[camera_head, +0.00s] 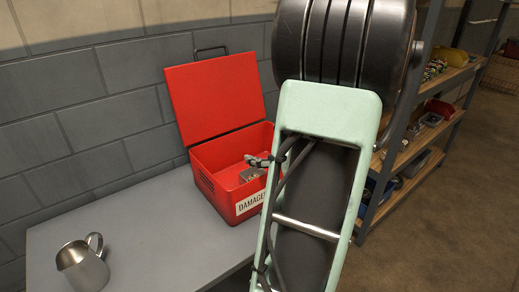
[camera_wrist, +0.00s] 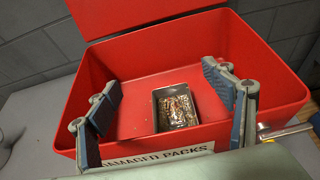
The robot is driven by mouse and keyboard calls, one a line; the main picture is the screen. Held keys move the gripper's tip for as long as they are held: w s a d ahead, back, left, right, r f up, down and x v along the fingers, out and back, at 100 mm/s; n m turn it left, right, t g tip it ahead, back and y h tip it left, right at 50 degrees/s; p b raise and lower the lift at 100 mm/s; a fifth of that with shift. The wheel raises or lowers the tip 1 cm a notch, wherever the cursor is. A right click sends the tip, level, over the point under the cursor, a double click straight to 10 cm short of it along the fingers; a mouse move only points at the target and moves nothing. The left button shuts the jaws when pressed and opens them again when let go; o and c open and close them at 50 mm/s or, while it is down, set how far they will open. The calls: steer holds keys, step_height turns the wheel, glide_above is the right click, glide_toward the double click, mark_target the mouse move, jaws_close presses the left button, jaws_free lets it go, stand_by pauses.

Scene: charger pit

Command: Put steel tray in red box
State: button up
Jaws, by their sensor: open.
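The red box (camera_head: 208,164) stands on the grey table with its lid raised against the wall side and a white label on its front. In the wrist view the box's rim (camera_wrist: 284,85) surrounds a small steel tray (camera_wrist: 178,107), which lies on the box floor near the front wall. My gripper (camera_wrist: 160,88) is over the box with its two fingers spread wide, apart from the tray, one on each side. In the head view the gripper (camera_head: 258,161) shows at the box opening, partly hidden by my arm. The tray shows there only as a small shiny patch.
A metal pitcher (camera_head: 83,266) stands on the grey table (camera_head: 150,222) at the front left. A block wall is behind the table. Shelves (camera_head: 415,145) with several bins stand at the right. The table between pitcher and box is clear.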

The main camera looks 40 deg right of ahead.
steer(key=p+v, duration=0.1)
steer(key=v, duration=0.7)
stand_by(0.4)
